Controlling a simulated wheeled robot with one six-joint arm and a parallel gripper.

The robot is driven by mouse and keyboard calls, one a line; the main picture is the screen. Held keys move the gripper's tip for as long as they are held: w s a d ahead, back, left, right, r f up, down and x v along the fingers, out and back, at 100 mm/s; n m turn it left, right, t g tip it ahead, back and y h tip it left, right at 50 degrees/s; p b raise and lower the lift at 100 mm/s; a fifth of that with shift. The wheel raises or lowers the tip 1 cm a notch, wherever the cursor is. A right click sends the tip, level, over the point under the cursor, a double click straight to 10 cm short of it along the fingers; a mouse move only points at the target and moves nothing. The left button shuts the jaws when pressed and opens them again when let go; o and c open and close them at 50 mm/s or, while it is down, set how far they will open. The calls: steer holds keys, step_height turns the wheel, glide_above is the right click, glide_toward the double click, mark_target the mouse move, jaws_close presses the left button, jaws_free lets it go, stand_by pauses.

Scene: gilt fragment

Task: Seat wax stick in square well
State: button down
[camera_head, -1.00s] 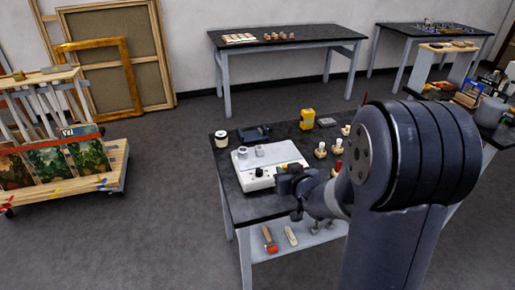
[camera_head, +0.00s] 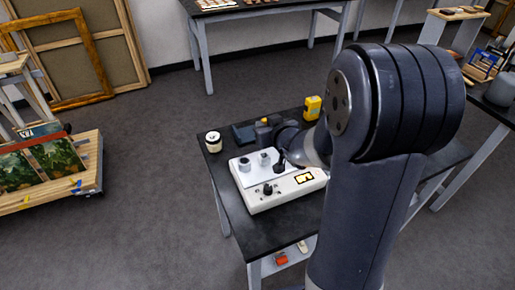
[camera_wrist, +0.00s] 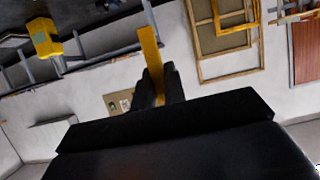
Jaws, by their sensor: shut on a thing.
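The wax stick (camera_wrist: 150,45) is amber-yellow and slim. In the wrist view it stands out lengthwise from between the dark fingers of my gripper (camera_wrist: 158,85), which is shut on it. In the head view my gripper (camera_head: 272,131) is small and dark, above the back of the worktable, behind a white device (camera_head: 289,194). The stick's lower end and its height above the table cannot be made out. The device has two grey round pieces, a black knob and a lit display on it. I cannot make out a square well in either view.
A white jar (camera_head: 213,142) stands at the table's back left corner, near a dark blue box (camera_head: 243,134). A yellow object (camera_head: 313,107) stands at the back right. My arm hides the table's right part. A cart with paintings (camera_head: 62,180) stands at the left.

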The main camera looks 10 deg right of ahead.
step_height(320, 180, down, 10)
steer(key=shift+r, duration=0.1)
stand_by(0.4)
steer(key=shift+b, duration=0.35)
steer(key=c, duration=1.5)
jaws_free()
steer(key=shift+r+p, duration=0.1)
steer(key=shift+p, duration=0.2)
steer(key=b+v, duration=0.1)
steer(key=v, duration=1.1)
steer(key=shift+w, duration=0.1)
